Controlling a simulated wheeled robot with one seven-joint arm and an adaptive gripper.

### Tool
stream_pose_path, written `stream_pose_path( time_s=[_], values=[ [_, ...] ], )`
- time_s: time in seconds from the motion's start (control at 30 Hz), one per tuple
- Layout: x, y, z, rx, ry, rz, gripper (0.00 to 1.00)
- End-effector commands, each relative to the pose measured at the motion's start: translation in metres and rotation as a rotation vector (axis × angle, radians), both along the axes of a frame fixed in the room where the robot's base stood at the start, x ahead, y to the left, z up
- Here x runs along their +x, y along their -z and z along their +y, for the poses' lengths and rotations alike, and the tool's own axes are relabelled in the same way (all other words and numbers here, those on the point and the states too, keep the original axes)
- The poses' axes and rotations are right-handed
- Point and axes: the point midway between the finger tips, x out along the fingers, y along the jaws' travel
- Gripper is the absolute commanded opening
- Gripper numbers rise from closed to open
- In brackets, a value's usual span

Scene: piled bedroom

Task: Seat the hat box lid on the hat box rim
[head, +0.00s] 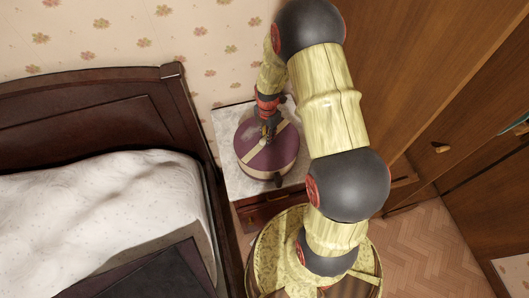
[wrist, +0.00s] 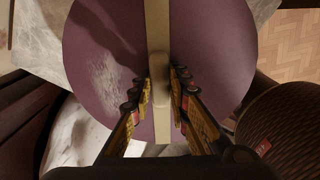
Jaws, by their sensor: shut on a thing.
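The hat box lid (head: 250,138) is a round purple disc with a beige band across its top. It fills the upper middle of the wrist view (wrist: 212,45). My gripper (head: 267,134) comes down from above and is shut on the beige knob (wrist: 158,66) at the lid's middle, with one finger on each side. The hat box (head: 262,179) shows only as a beige and dark purple strip of side wall below the lid's front edge. The lid hides its rim. I cannot tell whether lid and rim touch.
The hat box stands on a marble-topped nightstand (head: 228,123) against the papered wall. A dark wooden bed (head: 190,120) with white bedding (head: 100,205) is close on the left. A wooden wardrobe (head: 420,90) is on the right. Herringbone floor (head: 415,245) shows at lower right.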

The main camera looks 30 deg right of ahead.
Motion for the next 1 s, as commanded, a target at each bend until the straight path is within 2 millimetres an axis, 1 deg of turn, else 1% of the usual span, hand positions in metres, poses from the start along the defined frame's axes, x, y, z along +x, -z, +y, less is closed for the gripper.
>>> stream_pose_path(
  time_s=[0.5, 1.0],
  values=[
    [0.0002, 0.0000, 0.0000, 0.000, 0.000, 0.000, 0.00],
    [0.0001, 0.0067, -0.0001, 0.000, 0.000, 0.000, 0.00]
  ],
)
